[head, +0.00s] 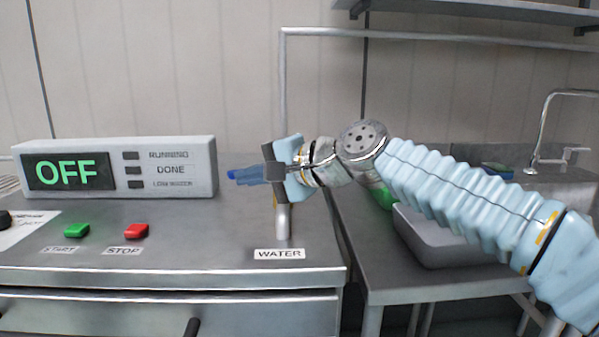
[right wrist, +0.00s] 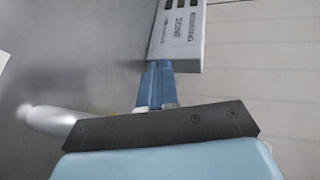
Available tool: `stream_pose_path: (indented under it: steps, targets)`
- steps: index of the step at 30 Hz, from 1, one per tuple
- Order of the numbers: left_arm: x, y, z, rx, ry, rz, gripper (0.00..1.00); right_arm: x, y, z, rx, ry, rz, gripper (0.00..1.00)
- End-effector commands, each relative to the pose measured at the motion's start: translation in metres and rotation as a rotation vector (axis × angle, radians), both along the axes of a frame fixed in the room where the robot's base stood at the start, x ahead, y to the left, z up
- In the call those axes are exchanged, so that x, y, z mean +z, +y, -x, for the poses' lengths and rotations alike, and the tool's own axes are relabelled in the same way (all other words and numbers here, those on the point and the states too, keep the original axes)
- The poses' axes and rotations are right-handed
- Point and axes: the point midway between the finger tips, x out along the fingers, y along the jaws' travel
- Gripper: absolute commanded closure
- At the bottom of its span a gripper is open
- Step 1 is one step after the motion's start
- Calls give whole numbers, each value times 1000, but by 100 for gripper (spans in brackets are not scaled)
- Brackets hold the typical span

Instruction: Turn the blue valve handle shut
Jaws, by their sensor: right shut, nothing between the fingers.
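My right gripper (head: 238,175) reaches in from the right across the top of the metal water pipe (head: 283,222). Its blue fingers point left, toward the control box, and are closed together with nothing between them. In the right wrist view the fingers (right wrist: 158,75) stand out past the dark bracket, with the pipe (right wrist: 50,120) at the left running behind it. I cannot make out the blue valve handle apart from the blue fingers; the top of the pipe is hidden behind my gripper. My left gripper is not in view.
A control box (head: 180,160) showing OFF stands left of the fingers. Green (head: 76,230) and red (head: 136,231) buttons sit in front of it. A WATER label (head: 279,254) is near the pipe. A grey tote (head: 440,240) and a sink tap (head: 545,125) are at the right.

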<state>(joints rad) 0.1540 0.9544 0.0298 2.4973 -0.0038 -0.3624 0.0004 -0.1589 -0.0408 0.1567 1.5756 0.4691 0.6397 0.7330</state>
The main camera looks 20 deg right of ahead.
Motion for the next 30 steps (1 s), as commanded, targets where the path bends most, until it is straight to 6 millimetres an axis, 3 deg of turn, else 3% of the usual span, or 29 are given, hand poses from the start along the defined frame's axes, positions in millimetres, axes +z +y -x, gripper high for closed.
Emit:
stream_pose_path:
  steps: [16, 30]
  targets:
    - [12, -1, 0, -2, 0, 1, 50, 1, 10, -23, 1, 0, 0, 100]
    - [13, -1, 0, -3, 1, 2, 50, 0, 11, -29, 0, -1, -1, 100]
